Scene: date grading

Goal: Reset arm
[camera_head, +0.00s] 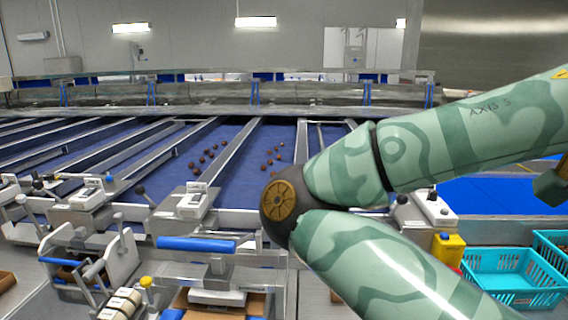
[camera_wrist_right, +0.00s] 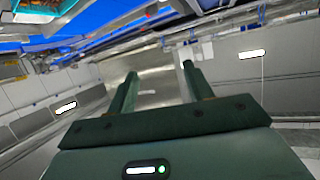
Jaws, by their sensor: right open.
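My right arm (camera_head: 400,170) fills the right side of the head view, bent at a dark elbow joint with a brown round cap. Its hand lies outside that view. In the right wrist view my right gripper (camera_wrist_right: 158,72) has its two green fingers apart with nothing between them. My left gripper is not in view.
Blue sorting lanes (camera_head: 225,160) with scattered dark dates run away from me between metal rails. A blue-handled station (camera_head: 197,244) stands in front. Turquoise crates (camera_head: 510,290) and a yellow container (camera_head: 447,252) stand at the lower right, near my arm.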

